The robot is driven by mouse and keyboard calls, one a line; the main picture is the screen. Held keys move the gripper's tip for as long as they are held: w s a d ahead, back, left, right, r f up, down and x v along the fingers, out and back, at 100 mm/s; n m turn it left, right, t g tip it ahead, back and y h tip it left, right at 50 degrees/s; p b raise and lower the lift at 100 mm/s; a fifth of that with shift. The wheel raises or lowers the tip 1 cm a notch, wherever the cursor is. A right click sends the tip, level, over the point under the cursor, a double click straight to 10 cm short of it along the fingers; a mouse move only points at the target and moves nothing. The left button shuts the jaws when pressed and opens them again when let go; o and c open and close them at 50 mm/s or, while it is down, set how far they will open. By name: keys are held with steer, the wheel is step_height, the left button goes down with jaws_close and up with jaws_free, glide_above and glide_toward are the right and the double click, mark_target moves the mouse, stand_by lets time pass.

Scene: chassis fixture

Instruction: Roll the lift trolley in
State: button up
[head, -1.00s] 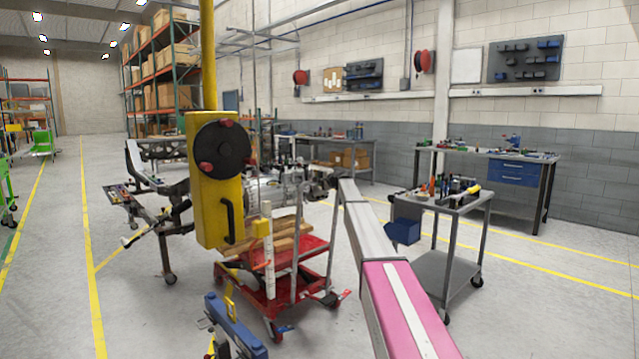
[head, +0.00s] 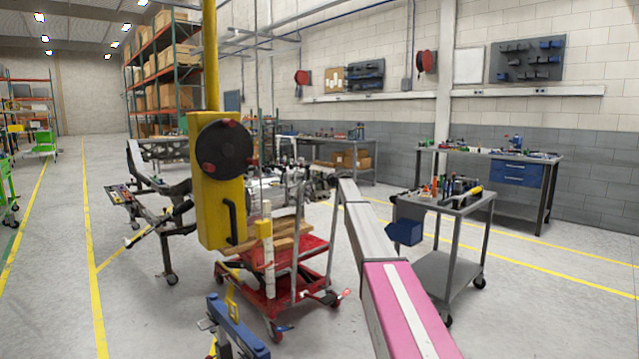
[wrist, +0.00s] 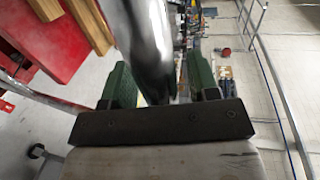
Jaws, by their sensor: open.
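The red lift trolley (head: 312,245) stands on the floor in the middle of the head view, with wooden blocks (head: 290,240) on its deck and an upright grey handle frame. The wrist view shows its red deck (wrist: 60,55) and the blocks (wrist: 92,22) at upper left. My gripper (wrist: 161,82) has its green fingers apart, one on each side of a shiny metal bar (wrist: 150,35), which appears to be the trolley's handle. Whether the fingers touch the bar cannot be told. In the head view my gripper is not clearly seen.
A yellow hoist pendant (head: 215,190) partly hides the vehicle chassis (head: 155,190) behind it. A grey tool cart (head: 445,270) stands right of the trolley. A blue stand (head: 235,325) is in front. Open floor lies at left, around the yellow lines.

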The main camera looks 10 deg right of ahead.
steer(key=v, duration=1)
steer(key=shift+s+d, duration=0.25)
steer(key=shift+s, duration=0.05)
steer(key=shift+r, duration=0.1)
steer(key=s+a+f+n+g+h, duration=0.2)
steer(key=s+a+f+n+g, duration=0.15)
steer(key=s+f, duration=1.15)
steer(key=s+a+f+n+g+h, duration=0.1)
steer(key=s+a+f+n+g, duration=0.2)
steer(key=s+f, duration=1.2)
steer(key=s+f+n+g+h, duration=0.1)
steer(key=s+f+g+h, duration=0.1)
steer(key=s, duration=1.1)
steer(key=s+d+f+n+g+h, duration=0.1)
steer(key=s+f, duration=0.4)
steer(key=s, duration=0.9)
steer(key=s+f+n+g+h, duration=0.2)
steer(key=s+f+g+h, duration=0.1)
steer(key=s, duration=1.1)
steer(key=shift+s+d+f, duration=0.15)
steer(key=shift+d+f, duration=0.1)
steer(key=shift+f, duration=0.45)
